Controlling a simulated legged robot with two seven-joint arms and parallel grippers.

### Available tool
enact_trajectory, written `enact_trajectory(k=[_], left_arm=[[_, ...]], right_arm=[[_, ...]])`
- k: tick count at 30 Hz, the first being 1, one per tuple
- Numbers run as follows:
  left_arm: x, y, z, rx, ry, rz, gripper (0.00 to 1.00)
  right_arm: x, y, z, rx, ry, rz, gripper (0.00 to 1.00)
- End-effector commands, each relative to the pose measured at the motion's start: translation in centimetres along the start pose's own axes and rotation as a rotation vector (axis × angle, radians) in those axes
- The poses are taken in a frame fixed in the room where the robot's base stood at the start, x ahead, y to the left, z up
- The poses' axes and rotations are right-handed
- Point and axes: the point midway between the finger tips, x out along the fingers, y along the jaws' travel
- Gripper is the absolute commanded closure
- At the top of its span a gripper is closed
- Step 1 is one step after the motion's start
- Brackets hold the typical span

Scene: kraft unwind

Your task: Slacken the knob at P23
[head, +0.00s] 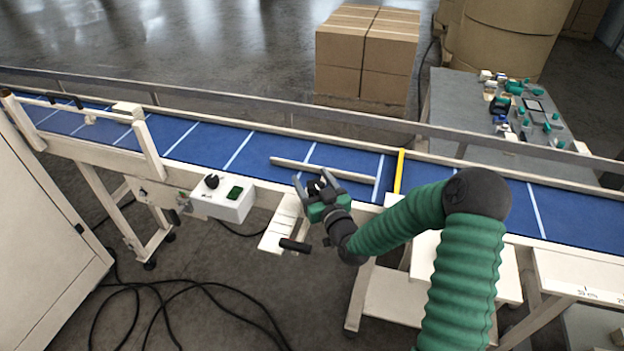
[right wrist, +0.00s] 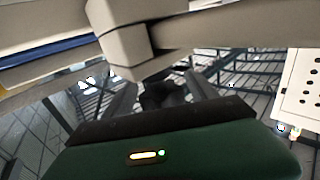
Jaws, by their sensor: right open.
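My right gripper (head: 313,184), green with dark fingers, is open at the near edge of the blue conveyor, in front of a pale bracket (head: 283,222). A black handle (head: 295,245) sticks out at the bracket's lower end, below the gripper. A black knob (head: 212,181) sits on a white control box further left. No P23 label is legible, so I cannot tell which knob is P23. Something dark shows between the fingers, but I cannot tell whether it is a knob. In the right wrist view a beige block (right wrist: 125,42) is close above my green gripper housing. My left gripper is not in view.
The white control box (head: 228,204) with a green display juts from the near rail. Black cables (head: 190,290) lie on the floor.

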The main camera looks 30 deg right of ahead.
Motion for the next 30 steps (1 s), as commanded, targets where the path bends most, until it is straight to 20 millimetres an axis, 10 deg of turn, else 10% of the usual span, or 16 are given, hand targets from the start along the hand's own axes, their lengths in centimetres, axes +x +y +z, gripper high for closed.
enact_trajectory(k=[6, 21, 30], left_arm=[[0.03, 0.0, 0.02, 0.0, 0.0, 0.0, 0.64], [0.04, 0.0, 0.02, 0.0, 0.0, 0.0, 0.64], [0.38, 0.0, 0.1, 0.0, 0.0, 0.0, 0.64]], right_arm=[[0.05, -0.07, 0.03, -0.001, 0.0, 0.0, 0.33], [0.03, 0.0, 0.07, 0.0, 0.0, 0.0, 0.96], [0.02, -0.01, 0.19, -0.001, 0.0, -0.046, 0.96]])
